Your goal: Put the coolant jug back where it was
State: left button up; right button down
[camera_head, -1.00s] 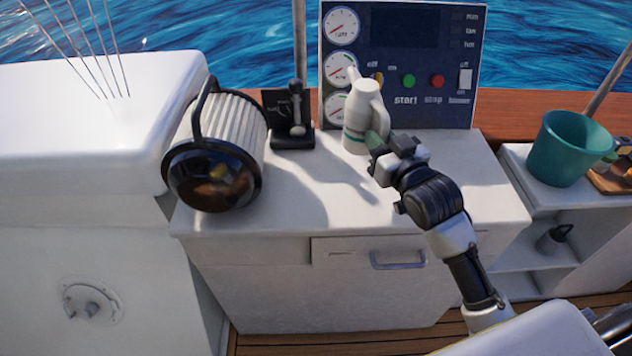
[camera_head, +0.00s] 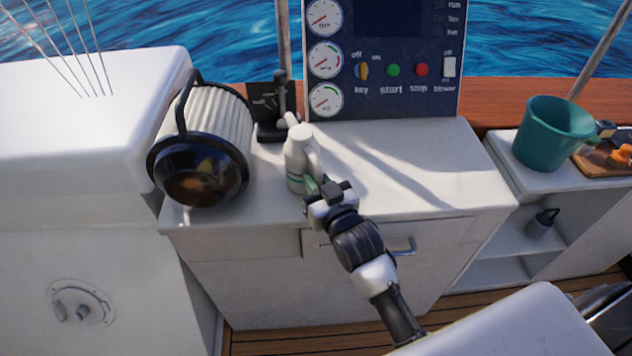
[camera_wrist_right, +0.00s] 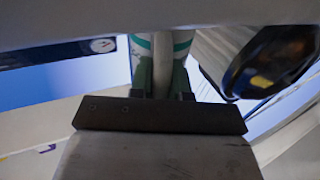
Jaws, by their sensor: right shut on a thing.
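The coolant jug (camera_head: 299,158) is pale white with a green band and a handle on its right side. It is upright at the middle of the white counter (camera_head: 400,165), right of the ribbed lamp-like cylinder; I cannot tell whether its base touches the counter. My right gripper (camera_head: 318,190) is shut on the jug's handle. In the right wrist view, the jug (camera_wrist_right: 175,45) shows its green band, with the two green fingertips (camera_wrist_right: 165,78) on either side of the handle. My left gripper is not in view.
A ribbed cylinder with a black dark-faced end (camera_head: 200,170) lies close left of the jug. A throttle lever (camera_head: 282,105) stands behind it. The gauge panel (camera_head: 385,100) is at the back. A green bucket (camera_head: 550,135) stands at right. The counter's right half is clear.

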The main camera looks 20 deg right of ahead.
jog(key=shift+r, duration=0.15)
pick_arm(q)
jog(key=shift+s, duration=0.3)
pick_arm(e)
jog(key=c, duration=1.1)
grip_release()
jog(key=shift+f, duration=0.25)
jog(key=shift+r, duration=0.1)
jog(key=shift+s, duration=0.2)
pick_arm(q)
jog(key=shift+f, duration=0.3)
pick_arm(e)
jog(key=s+d, duration=0.1)
jog(key=s, duration=1)
jog(key=shift+s, duration=0.3)
pick_arm(q)
jog(key=shift+b, duration=0.3)
pick_arm(e)
jog(key=shift+d, duration=0.1)
